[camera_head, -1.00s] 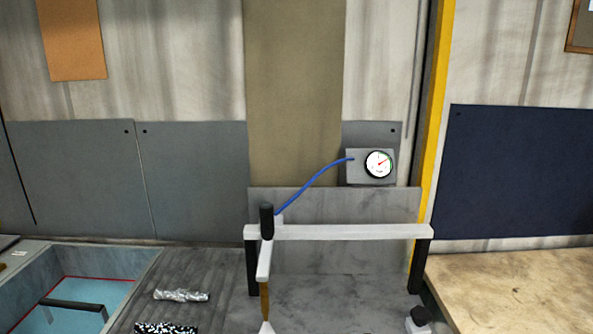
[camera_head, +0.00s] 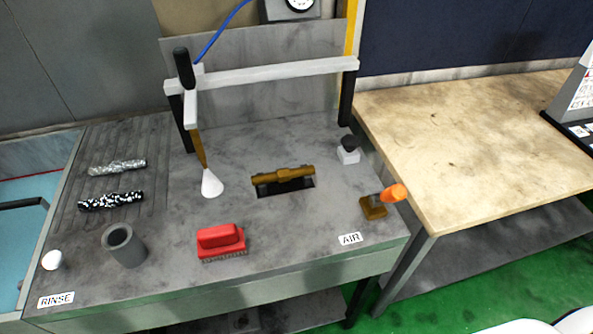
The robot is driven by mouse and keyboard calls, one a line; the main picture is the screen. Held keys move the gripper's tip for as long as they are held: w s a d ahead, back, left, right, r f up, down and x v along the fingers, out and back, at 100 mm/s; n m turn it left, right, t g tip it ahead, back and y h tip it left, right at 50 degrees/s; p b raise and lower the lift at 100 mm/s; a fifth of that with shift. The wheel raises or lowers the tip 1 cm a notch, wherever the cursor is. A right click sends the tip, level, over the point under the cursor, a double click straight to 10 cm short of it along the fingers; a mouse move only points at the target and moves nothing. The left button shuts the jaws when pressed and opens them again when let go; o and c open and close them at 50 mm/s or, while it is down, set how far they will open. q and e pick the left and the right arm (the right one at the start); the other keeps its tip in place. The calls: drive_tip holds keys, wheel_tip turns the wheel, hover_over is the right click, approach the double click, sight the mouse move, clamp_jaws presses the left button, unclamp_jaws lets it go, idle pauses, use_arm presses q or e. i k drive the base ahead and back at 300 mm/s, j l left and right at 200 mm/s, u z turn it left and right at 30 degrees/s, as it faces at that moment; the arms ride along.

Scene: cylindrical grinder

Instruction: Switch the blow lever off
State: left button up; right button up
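The blow lever (camera_head: 393,193) has an orange handle on a small brass base (camera_head: 373,208). It is at the right front of the grey bench top (camera_head: 320,225), just above a white label reading AIR (camera_head: 350,239). The handle sticks out to the right and slightly up, near the bench's right edge. Neither of my grippers shows in the head view. A white rounded part at the bottom right corner may be mine; I cannot tell.
A brass piece (camera_head: 283,176) over a dark slot, a red brush (camera_head: 220,240), a grey cup (camera_head: 123,245) and a black knob (camera_head: 348,144) are on the bench. A wooden table (camera_head: 450,140) adjoins at right.

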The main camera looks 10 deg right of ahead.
sight(397, 191)
drive_tip(key=z, duration=1.15)
